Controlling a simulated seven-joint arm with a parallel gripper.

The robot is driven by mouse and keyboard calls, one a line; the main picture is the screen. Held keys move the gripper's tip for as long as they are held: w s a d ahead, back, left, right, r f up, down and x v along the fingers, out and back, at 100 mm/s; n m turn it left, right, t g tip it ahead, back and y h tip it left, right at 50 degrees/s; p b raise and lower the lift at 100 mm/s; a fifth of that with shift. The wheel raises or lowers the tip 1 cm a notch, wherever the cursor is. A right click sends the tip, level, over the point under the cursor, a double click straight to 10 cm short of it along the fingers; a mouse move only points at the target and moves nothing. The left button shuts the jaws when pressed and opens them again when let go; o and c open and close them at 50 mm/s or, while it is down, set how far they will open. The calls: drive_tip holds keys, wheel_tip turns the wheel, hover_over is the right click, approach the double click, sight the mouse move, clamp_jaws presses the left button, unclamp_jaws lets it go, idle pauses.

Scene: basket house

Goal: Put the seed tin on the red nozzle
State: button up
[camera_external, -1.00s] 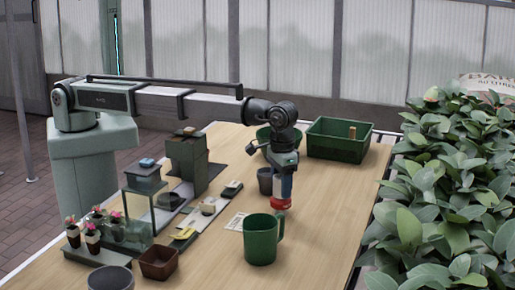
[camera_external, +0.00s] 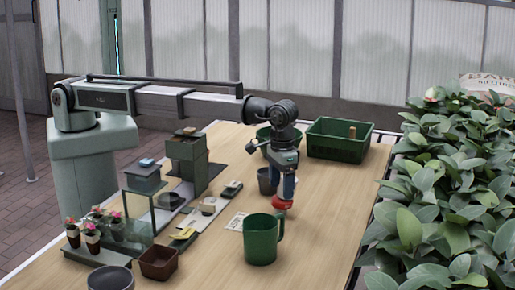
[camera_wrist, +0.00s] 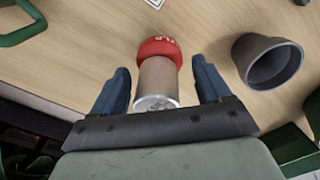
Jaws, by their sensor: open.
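The red nozzle (camera_external: 282,203) is low over the table beneath my gripper (camera_external: 284,191). In the wrist view the red nozzle (camera_wrist: 160,48) is round, with pale marks on its side. A pale metallic cylinder, seemingly the seed tin (camera_wrist: 157,80), stands end to end with it, its silver end toward the camera. They appear to touch; their exact seating is hidden. My gripper (camera_wrist: 160,66) is open, one blue finger on each side of the tin, with visible gaps. In the external view the fingers mostly hide the tin.
A dark grey pot (camera_wrist: 268,62) is close to the right finger in the wrist view. A green mug (camera_external: 261,239) stands in front of the gripper. A green crate (camera_external: 338,140) and green bowl stand behind. Small items line the left; the table's right side is clear.

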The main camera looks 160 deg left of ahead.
wheel_tip(320, 180, up, 12)
drive_tip(key=shift+f, duration=0.15)
idle(0.3)
idle(0.4)
